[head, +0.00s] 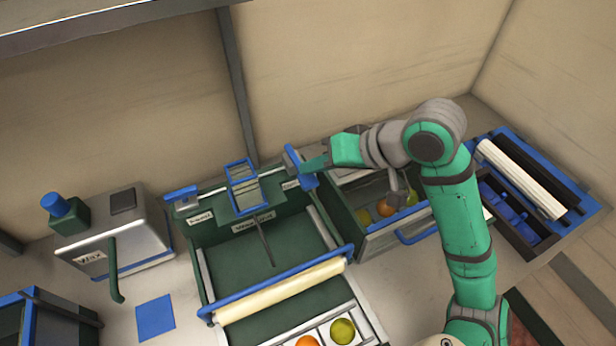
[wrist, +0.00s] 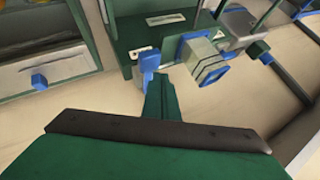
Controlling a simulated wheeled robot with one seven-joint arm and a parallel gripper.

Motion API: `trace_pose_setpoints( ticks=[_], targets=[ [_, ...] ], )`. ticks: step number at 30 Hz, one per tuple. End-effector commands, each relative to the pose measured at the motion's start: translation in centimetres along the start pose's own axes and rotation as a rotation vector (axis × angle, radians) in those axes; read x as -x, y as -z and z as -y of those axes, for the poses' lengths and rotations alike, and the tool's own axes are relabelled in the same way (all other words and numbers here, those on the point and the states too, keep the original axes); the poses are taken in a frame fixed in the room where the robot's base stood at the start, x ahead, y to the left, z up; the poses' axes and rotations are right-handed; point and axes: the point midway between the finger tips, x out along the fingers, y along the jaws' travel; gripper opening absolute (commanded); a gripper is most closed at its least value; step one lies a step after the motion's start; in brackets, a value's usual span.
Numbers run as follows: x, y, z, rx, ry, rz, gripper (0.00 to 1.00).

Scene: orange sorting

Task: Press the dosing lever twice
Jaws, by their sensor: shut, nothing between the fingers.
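The box labelled "Wax" (head: 112,238) stands at the left. A dark green handle (head: 114,272) hangs on its front, likely the dosing lever, and a blue knob (head: 55,204) sits on its green corner block. My gripper (head: 316,164) is shut and empty, far right of this box. Its fingertips (wrist: 160,82) are close to an upright blue paddle (head: 299,166) on the sorting machine. The paddle also shows in the wrist view (wrist: 149,64), right by the fingertips. I cannot tell whether they touch. The Wax box partly shows at the top right of the wrist view (wrist: 236,22).
The green sorting machine (head: 205,255) fills the middle, with a blue-framed part (head: 243,187) on top and a cream roller (head: 282,292) in front. A drawer (head: 385,240) with several fruits lies under my arm. A blue square (head: 155,318) marks the counter.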

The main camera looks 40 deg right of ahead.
Motion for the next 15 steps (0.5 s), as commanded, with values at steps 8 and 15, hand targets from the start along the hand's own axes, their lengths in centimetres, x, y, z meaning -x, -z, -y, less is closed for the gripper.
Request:
trace_pose_setpoints(
  ticks=[8,15],
  targets=[
    [1.5,1.1,1.1,0.001,-0.001,0.0,0.0],
    [2.9,2.1,2.0,0.0,-0.002,-0.001,0.0]
  ],
)
